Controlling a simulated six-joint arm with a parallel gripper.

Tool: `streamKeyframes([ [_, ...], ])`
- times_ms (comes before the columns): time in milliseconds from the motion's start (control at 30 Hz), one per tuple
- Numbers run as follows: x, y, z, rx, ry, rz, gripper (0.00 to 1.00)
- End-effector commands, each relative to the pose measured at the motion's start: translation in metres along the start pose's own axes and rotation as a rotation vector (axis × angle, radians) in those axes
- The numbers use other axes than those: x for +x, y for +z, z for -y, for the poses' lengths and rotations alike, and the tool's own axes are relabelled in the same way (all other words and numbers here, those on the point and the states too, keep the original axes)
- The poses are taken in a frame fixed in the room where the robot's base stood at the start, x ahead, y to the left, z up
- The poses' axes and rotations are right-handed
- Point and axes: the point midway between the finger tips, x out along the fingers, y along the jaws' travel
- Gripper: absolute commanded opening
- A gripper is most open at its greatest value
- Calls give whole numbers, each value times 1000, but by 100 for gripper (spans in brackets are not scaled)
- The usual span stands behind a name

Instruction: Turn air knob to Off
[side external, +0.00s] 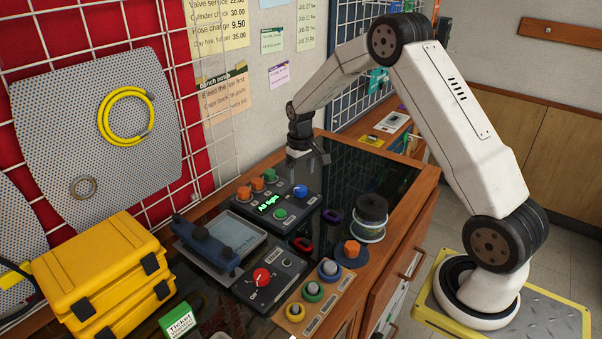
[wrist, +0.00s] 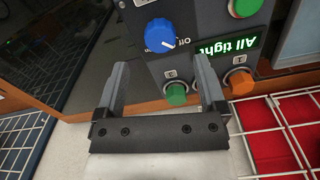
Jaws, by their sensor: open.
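A dark control box (side external: 262,222) stands on the bench, with a lit green display (side external: 269,203) reading "All tight". A blue knob (side external: 300,191) with a white pointer line sits on it. In the wrist view the blue knob (wrist: 162,35) has small print beside it that seems to include "Off"; I cannot read an "air" label. My gripper (side external: 307,162) is above the box's far end, open and empty. In the wrist view my gripper (wrist: 162,65) has its fingers apart, with a green knob (wrist: 177,93) seen between them and the blue knob beyond the tips.
Orange knobs (side external: 257,184) and another green knob (side external: 280,215) share the box. A second box with a red knob (side external: 261,277), a wooden block with coloured rings (side external: 329,268) and a jar (side external: 371,222) stand nearer. A wire grid (side external: 208,150) borders the back.

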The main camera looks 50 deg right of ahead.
Motion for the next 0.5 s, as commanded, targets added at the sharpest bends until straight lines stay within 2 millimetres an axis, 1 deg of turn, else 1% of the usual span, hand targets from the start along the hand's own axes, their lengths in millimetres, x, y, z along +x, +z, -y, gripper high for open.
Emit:
streamKeyframes([
  [33, -7, 0, 0, 0, 0, -1, 90],
  [100, -15, 0, 0, 0, 0, -2, 90],
  [200, -23, 0, 0, -1, 0, 0, 90],
  [333, -28, 0, 0, -1, 0, -1, 90],
  [500, -29, 0, 0, -1, 0, 0, 90],
])
